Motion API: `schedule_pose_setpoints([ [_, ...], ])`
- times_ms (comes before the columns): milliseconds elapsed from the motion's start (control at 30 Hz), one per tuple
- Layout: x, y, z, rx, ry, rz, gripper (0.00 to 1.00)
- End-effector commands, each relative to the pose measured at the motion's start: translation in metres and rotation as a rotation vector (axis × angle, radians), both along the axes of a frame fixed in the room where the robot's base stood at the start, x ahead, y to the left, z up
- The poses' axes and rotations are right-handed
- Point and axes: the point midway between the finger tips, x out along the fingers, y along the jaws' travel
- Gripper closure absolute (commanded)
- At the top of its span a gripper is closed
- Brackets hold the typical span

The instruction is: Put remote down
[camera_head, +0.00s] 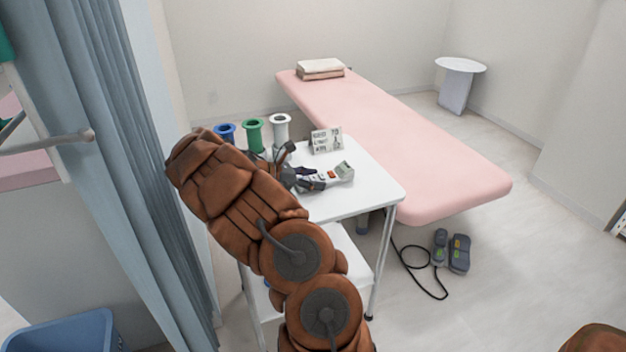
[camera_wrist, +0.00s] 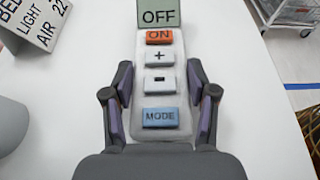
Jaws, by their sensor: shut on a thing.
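The remote (camera_wrist: 160,95) is a light grey handset with a screen reading OFF, an orange ON button, plus and minus buttons and a blue MODE button. My gripper (camera_wrist: 160,98) is shut on it, with one finger on each long side near the minus and MODE buttons. In the head view the remote (camera_head: 343,171) is at the tip of my gripper (camera_head: 318,180), over the white table top (camera_head: 375,185). I cannot tell whether the remote touches the table.
A sign block (camera_head: 326,140) stands behind the remote on the table. Blue (camera_head: 225,132), green (camera_head: 253,136) and white (camera_head: 280,130) spool-shaped holders stand at the back left. The pink bed (camera_head: 400,150) is beyond the table. The front right of the table is clear.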

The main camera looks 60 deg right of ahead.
Motion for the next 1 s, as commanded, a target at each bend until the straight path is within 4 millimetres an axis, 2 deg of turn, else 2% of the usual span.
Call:
schedule_pose_setpoints([
  [33, 0.000, 0.000, -0.001, 0.001, 0.001, 0.000, 0.41],
  [267, 0.000, 0.000, -0.001, 0.001, 0.001, 0.000, 0.17],
  [667, 0.001, 0.002, 0.002, 0.000, 0.000, 0.001, 0.17],
  [767, 0.007, 0.010, 0.006, 0.001, -0.001, 0.003, 0.17],
  [1000, 0.031, 0.044, 0.024, 0.001, -0.002, 0.005, 0.17],
])
